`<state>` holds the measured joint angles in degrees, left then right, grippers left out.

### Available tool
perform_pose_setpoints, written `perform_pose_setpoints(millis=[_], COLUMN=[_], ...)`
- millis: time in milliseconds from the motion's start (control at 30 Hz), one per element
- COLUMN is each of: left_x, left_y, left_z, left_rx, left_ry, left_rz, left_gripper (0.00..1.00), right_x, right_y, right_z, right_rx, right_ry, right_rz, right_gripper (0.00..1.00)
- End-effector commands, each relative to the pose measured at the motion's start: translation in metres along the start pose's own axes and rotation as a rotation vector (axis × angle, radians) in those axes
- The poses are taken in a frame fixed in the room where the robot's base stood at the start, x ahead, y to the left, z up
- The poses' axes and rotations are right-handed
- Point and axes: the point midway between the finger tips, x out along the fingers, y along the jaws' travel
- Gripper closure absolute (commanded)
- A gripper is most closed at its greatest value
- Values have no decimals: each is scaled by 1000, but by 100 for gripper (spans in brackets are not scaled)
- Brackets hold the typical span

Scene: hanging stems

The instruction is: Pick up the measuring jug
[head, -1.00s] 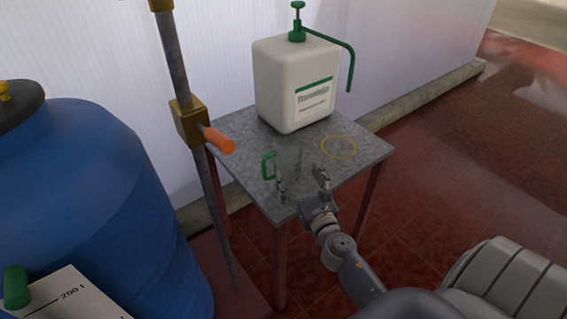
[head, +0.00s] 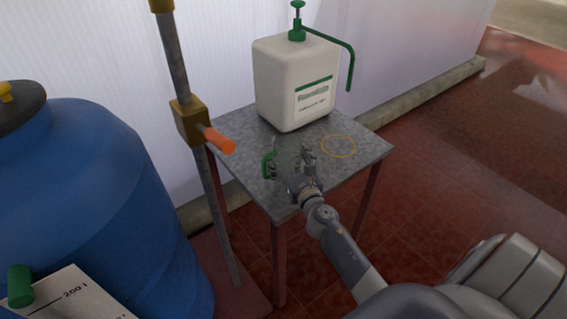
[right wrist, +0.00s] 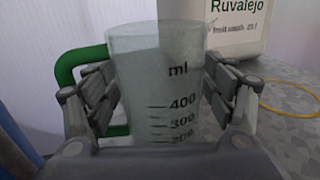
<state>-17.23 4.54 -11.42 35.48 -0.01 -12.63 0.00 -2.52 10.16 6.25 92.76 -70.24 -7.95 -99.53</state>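The measuring jug (head: 287,158) is clear with a green handle (head: 267,165) and stands upright on the grey table, faint in the head view. In the right wrist view the jug (right wrist: 155,90) fills the space between the fingers, with dark ml marks facing me and its handle on the left. My right gripper (head: 293,160) is open, one finger on each side of the jug; the right wrist view also shows this gripper (right wrist: 160,92). The fingers are very close to the jug walls, and I cannot tell whether they touch. My left gripper is not in view.
A white canister (head: 296,88) with a green pump stands at the table's (head: 240,135) back. A yellow ring (head: 338,146) lies to the right of the jug. A metal post (head: 192,120) with an orange handle and a blue barrel (head: 110,200) stand left of the table.

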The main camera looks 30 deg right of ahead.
Motion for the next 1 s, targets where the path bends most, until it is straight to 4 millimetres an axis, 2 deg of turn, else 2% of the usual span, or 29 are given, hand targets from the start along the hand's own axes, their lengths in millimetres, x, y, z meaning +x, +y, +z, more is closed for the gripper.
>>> perform_pose_setpoints(millis=[33, 100, 133, 567, 767, 867, 933, 1000], left_x=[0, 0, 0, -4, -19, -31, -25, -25], left_y=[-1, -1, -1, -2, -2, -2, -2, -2], left_z=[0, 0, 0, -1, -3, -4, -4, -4], left_rx=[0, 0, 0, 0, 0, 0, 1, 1], left_ry=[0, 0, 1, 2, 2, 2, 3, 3], left_rz=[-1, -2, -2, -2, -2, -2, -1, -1], left_gripper=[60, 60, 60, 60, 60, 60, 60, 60], right_x=[0, 0, 0, 0, 0, 0, -14, -29], right_y=[0, 0, 0, 0, 0, 0, -4, -8], right_z=[0, 0, 0, 6, 25, 43, 35, 37], right_rx=[0, 0, 0, 0, -2, -4, -1, -1], right_ry=[0, 0, 0, -2, -2, -3, 3, 3], right_rz=[0, 0, 0, 1, 2, 2, 0, 1], right_gripper=[40, 56, 58, 58, 58, 58, 58, 58])
